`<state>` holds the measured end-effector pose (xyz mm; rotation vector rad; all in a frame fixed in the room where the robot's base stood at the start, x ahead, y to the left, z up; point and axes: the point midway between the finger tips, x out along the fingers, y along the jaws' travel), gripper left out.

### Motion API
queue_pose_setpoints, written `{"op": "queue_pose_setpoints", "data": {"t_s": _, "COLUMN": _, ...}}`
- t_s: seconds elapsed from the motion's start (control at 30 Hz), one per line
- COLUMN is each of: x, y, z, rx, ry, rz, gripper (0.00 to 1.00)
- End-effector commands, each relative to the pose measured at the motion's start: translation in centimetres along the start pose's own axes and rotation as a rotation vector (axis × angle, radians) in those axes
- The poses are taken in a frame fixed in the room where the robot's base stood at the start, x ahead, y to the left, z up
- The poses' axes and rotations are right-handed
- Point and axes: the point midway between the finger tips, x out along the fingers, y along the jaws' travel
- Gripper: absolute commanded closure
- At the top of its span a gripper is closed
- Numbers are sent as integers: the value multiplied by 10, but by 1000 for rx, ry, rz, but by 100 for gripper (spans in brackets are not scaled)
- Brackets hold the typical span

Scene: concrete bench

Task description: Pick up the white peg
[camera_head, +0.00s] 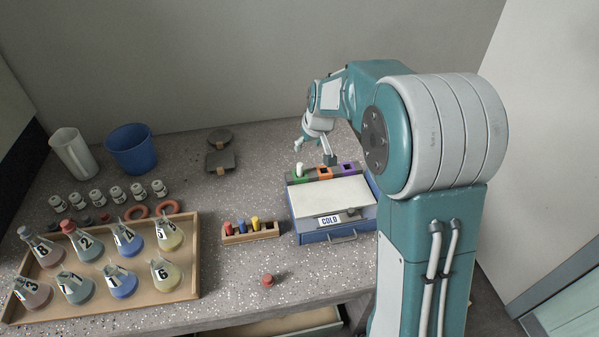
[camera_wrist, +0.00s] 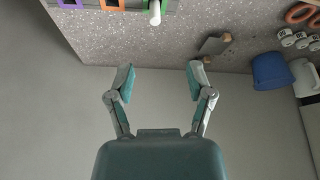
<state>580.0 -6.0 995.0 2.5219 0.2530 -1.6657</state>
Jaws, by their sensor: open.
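The white peg (camera_head: 299,170) stands upright in the green square holder (camera_head: 298,180) at the back of the blue box marked COLD. In the wrist view the white peg (camera_wrist: 155,14) shows at the top edge, partly cut off, beside the green holder (camera_wrist: 171,5). My gripper (camera_wrist: 160,82) is open, with its two fingers apart and nothing between them. The peg lies beyond the fingertips in that view, apart from them. In the head view my gripper (camera_head: 314,152) is above and behind the holders.
Orange (camera_head: 324,173) and purple (camera_head: 348,168) holders stand right of the green one. The blue COLD box (camera_head: 340,232) is in front. A rack of colored pegs (camera_head: 251,237), a wooden tray (camera_head: 190,290) of numbered flasks and a blue cup (camera_head: 132,150) stand left. A wall is close behind.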

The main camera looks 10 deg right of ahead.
Motion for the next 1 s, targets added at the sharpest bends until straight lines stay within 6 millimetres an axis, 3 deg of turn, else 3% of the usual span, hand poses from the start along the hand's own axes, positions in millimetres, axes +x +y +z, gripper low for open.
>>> {"op": "queue_pose_setpoints", "data": {"t_s": 0.03, "x": 14, "y": 3, "z": -3, "rx": -2, "ry": -7, "rz": -3, "gripper": 32}}
{"op": "queue_pose_setpoints", "data": {"t_s": 0.2, "x": 50, "y": 10, "z": -11, "rx": -16, "ry": -11, "rz": -6, "gripper": 32}}
{"op": "queue_pose_setpoints", "data": {"t_s": 0.47, "x": 74, "y": 13, "z": -14, "rx": -23, "ry": -13, "rz": -8, "gripper": 32}}
{"op": "queue_pose_setpoints", "data": {"t_s": 0.7, "x": 112, "y": 13, "z": -13, "rx": -23, "ry": -14, "rz": -8, "gripper": 32}}
{"op": "queue_pose_setpoints", "data": {"t_s": 1.0, "x": 142, "y": 10, "z": -12, "rx": -23, "ry": -14, "rz": -8, "gripper": 32}}
